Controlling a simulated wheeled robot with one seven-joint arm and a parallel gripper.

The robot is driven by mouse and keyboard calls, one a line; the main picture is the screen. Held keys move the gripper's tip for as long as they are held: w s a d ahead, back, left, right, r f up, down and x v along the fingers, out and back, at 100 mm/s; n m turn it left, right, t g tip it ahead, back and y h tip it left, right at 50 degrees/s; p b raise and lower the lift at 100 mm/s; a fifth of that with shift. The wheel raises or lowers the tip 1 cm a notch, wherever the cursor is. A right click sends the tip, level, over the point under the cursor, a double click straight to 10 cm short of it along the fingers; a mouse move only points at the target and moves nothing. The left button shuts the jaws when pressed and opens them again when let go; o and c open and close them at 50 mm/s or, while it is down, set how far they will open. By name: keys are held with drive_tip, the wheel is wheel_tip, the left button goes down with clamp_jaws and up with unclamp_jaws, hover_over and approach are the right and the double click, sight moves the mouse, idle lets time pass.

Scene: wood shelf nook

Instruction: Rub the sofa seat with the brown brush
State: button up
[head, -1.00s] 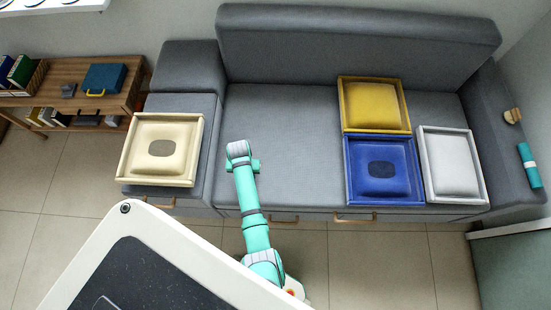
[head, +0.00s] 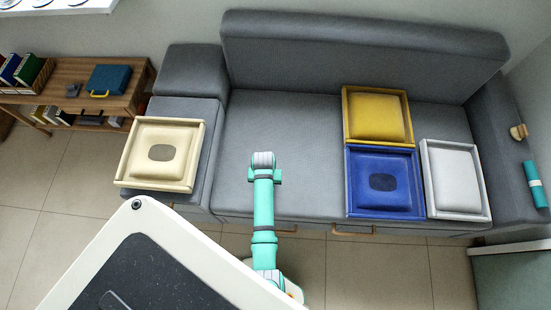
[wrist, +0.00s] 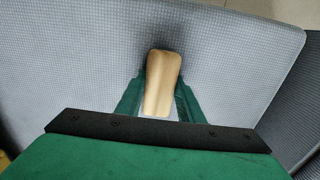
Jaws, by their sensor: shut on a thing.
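The grey sofa (head: 300,130) stands against the wall, and its seat (head: 240,130) is bare in the left and middle part. The seat also fills most of the wrist view (wrist: 70,80). My gripper (wrist: 160,95) is shut on the brown brush (wrist: 163,75), whose light wooden back shows between the green fingers. The brush is close over the seat with a dark shadow around its far end. Its underside is hidden, so I cannot tell whether it touches. In the head view my arm (head: 263,190) reaches over the seat's front edge and hides the gripper and brush.
Yellow (head: 378,90), blue (head: 350,185) and white (head: 456,216) trays with cushions cover the seat's right part. A cream tray (head: 125,170) sits on the left section. A small wooden object (head: 518,131) and teal roll (head: 537,184) lie on the right armrest.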

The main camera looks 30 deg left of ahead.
drive_tip(key=shift+w+d, duration=0.25)
drive_tip(key=shift+d, duration=0.3)
drive_tip(key=shift+w+d, duration=0.25)
drive_tip(key=shift+d, duration=0.3)
drive_tip(key=shift+w+d+r, duration=0.1)
drive_tip(key=shift+w+d, duration=0.1)
drive_tip(key=shift+d, duration=0.05)
wheel_tip(320, 180, up, 8)
